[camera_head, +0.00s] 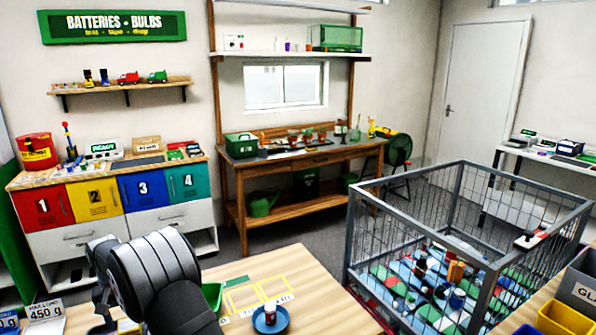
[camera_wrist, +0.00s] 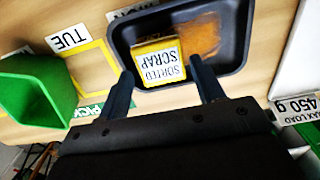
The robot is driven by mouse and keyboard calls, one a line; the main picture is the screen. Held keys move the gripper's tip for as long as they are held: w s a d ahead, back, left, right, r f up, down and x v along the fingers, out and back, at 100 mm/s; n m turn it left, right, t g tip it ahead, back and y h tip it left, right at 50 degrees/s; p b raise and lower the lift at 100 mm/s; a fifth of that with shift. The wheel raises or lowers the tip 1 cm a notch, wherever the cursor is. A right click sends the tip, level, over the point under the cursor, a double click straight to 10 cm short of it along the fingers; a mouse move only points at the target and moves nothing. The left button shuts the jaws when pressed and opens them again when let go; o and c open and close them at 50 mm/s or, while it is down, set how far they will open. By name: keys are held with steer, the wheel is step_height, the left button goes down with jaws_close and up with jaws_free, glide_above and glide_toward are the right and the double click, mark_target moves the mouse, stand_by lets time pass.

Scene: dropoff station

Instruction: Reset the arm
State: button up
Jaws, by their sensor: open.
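My gripper (camera_wrist: 162,66) is open in the wrist view, with one dark finger to each side of a small yellow box labelled SORTED SCRAP (camera_wrist: 158,62). In the head view my arm rises at the bottom left, and my gripper is not visible there.
A green bin (camera_wrist: 38,92) stands left of the tray; a TUE label (camera_wrist: 68,38) lies near it. A MAX LOAD 450 g sign (camera_head: 45,310) stands at the table's left. A blue dish (camera_head: 271,320) sits on the table (camera_head: 325,305). A wire cage (camera_head: 470,215) stands to the right.

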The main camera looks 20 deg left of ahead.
steer(key=w+d+r, duration=0.6)
steer(key=d+r, duration=0.1)
steer(key=d, duration=0.3)
steer(key=s+d+m, duration=0.2)
steer(key=s+d, duration=0.1)
steer(key=d, duration=2.8)
steer(key=s+a+f, duration=0.2)
steer(key=a+f, duration=0.2)
steer(key=a, duration=0.1)
steer(key=shift+f, duration=0.15)
steer(key=shift+s, duration=0.1)
